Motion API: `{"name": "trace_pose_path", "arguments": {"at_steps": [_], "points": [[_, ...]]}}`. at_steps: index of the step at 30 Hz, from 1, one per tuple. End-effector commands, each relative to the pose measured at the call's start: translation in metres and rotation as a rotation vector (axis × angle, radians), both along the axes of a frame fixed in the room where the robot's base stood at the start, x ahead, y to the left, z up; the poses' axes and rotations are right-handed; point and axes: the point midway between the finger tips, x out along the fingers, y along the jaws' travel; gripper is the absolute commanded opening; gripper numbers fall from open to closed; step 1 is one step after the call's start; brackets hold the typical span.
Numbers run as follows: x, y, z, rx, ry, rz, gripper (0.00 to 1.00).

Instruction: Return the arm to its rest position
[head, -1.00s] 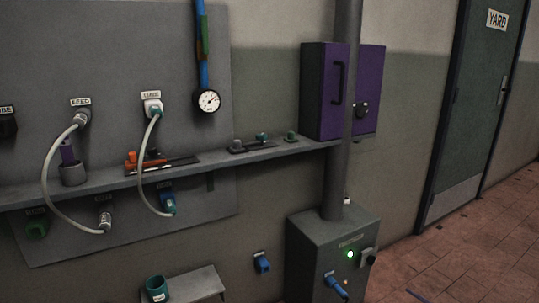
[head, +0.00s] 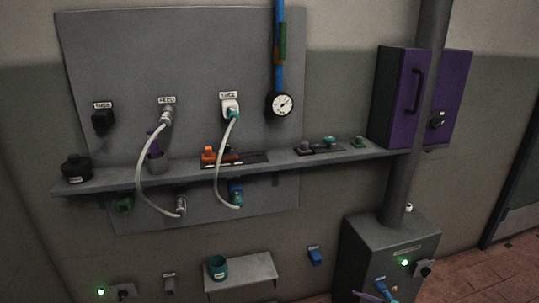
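My arm and my gripper do not show in the head view, so its pose and whether it is open or shut cannot be seen. The head view faces a wall with a grey panel (head: 125,60) and a long shelf (head: 110,183). Two pale hoses hang in loops from the panel, a left hose (head: 141,178) and a right hose (head: 218,165). Each runs from an upper fitting down past the shelf to a lower fitting.
A purple cabinet (head: 396,95) stands at the shelf's right end beside a grey vertical pipe (head: 423,80). Below is a grey box (head: 365,255) with a green light. A small bench (head: 255,268) holds a teal cup (head: 217,267). A gauge (head: 281,104) hangs above the shelf. Brick floor shows at right.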

Motion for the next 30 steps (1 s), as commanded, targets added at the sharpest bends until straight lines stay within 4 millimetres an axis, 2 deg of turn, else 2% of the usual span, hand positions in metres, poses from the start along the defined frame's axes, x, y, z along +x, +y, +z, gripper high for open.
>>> {"name": "trace_pose_path", "arguments": {"at_steps": [1,3,8,15,20,24,30], "points": [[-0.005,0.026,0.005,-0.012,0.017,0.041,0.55],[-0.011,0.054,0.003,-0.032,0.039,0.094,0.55],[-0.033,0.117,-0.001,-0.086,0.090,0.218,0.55],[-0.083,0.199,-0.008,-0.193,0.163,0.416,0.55],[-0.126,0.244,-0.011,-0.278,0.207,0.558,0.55],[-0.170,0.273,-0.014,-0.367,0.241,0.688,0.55],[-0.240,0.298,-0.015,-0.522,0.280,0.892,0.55]]}}
